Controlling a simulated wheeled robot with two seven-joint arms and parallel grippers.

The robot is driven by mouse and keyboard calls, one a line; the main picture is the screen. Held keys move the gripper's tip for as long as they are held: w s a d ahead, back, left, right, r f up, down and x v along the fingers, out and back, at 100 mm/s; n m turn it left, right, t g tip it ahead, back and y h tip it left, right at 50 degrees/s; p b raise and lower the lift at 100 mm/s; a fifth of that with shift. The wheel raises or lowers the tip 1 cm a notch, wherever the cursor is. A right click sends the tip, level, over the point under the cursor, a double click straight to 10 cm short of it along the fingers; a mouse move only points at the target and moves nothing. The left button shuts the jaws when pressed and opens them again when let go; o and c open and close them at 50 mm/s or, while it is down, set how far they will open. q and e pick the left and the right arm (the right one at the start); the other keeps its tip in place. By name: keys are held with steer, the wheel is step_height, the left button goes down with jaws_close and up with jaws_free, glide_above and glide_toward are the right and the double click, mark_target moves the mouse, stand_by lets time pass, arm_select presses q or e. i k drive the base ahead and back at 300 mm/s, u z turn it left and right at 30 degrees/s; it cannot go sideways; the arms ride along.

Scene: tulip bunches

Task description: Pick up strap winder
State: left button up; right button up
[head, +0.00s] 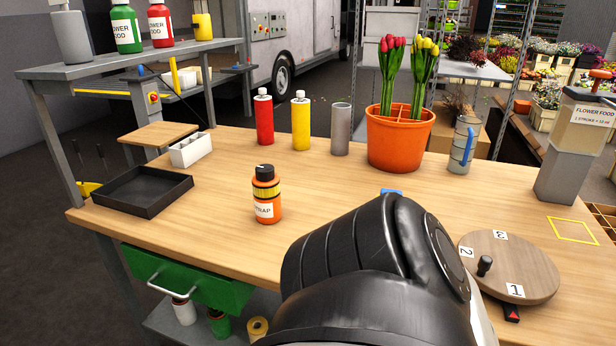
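The strap winder (266,196) appears to be the orange canister with a black top and a yellow band. Its white label reads "TRAP" in the part that shows. It stands upright on the wooden table (232,250), left of the middle, with nothing touching it. A large black link of my own arm covers the lower middle of the head view, to the right of the canister. No fingertips of my left or right gripper show. A small blue thing (391,191) is mostly hidden behind my arm link.
A black tray (143,207) and white divided box (191,149) are left. A red bottle (264,120), yellow bottle (300,125), grey cylinder (340,132) and orange tulip pot (385,152) stand behind. A numbered round board (530,262) lies right. Table around the canister is clear.

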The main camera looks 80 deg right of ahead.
mark_target(268, 206)
steer(key=u, duration=0.05)
steer(key=k, duration=0.1)
steer(key=z, duration=1.55)
